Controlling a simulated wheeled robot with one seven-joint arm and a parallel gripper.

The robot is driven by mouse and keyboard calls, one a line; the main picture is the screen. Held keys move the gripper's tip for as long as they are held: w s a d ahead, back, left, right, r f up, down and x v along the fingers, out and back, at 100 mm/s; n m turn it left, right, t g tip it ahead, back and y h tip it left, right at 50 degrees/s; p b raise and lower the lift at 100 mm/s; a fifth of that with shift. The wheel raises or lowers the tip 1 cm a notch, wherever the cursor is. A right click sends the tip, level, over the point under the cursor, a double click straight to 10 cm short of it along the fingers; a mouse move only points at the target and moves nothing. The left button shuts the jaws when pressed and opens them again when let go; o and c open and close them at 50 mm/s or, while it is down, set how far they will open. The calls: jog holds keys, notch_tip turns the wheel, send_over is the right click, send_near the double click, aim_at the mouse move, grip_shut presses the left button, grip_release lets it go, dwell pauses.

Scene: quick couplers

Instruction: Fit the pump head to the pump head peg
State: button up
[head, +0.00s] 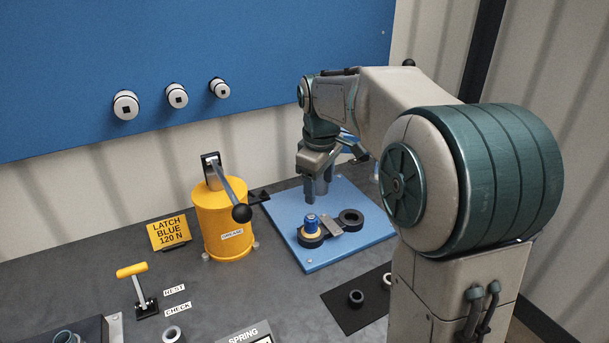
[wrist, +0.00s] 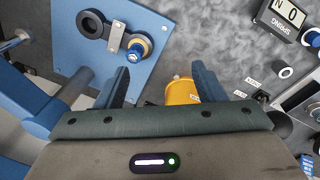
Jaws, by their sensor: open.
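A grey link joins that ring to an empty-looking black ring (head: 350,218). I cannot tell which part is the pump head or its peg. My gripper (head: 318,196) is open and empty, fingers down above the plate, behind the coupling. In the wrist view the gripper (wrist: 161,76) has part of the canister (wrist: 181,91) beyond its fingers.
A yellow LATCH BLUE sign (head: 169,232) and a yellow-handled lever (head: 132,270) stand at left. A black mat (head: 345,314) with small rings lies in front. White fittings (head: 177,96) project from the blue wall panel.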

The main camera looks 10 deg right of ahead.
aim_at(310, 217)
jog(key=w+f+n+g+b, duration=0.15)
jog(key=w+f+n, duration=0.5)
jog(key=w, duration=0.65)
jog(key=shift+m, duration=0.65)
jog(key=f, duration=0.5)
jog(key=f+p, duration=0.1)
jog(key=f, duration=0.4)
jog(key=f+p, duration=0.1)
jog(key=f, duration=0.4)
jog(key=shift+d+f, duration=0.2)
jog(key=shift+d, duration=0.15)
jog(key=c, duration=1.2)
jog(key=shift+o, duration=0.2)
jog(key=shift+r+p, duration=1)
jog(key=shift+r, duration=0.65)
jog(key=shift+r, duration=0.1)
jog(key=shift+c, duration=0.4)
jog(key=shift+r+p, duration=1.3)
jog(key=shift+r, duration=0.6)
